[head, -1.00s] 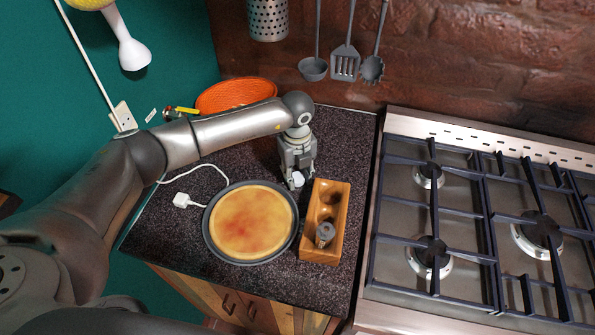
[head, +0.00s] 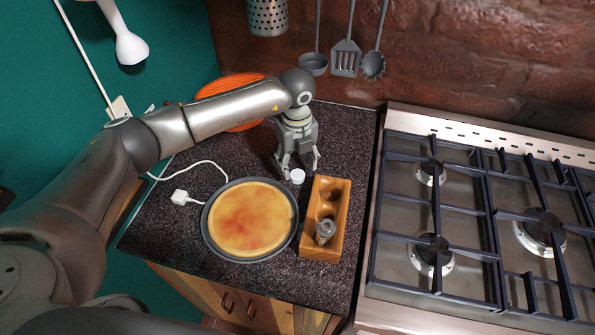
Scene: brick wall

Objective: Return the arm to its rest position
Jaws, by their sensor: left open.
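My left arm reaches in from the left across the dark countertop. My left gripper (head: 300,168) hangs above the counter behind the wooden holder, its fingers apart and empty. A small white-topped object (head: 297,176) stands just in front of the fingers, next to the holder; I cannot tell whether a finger touches it. My right gripper is not in view.
A wooden holder (head: 333,247) holds a grey-topped shaker (head: 325,230). A pan (head: 206,240) with a yellow-orange pie (head: 250,220) is left of it. An orange basket (head: 222,88) is partly behind my arm. A white plug (head: 180,197) lies on the counter (head: 180,238). A gas stove (head: 405,205) is right.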

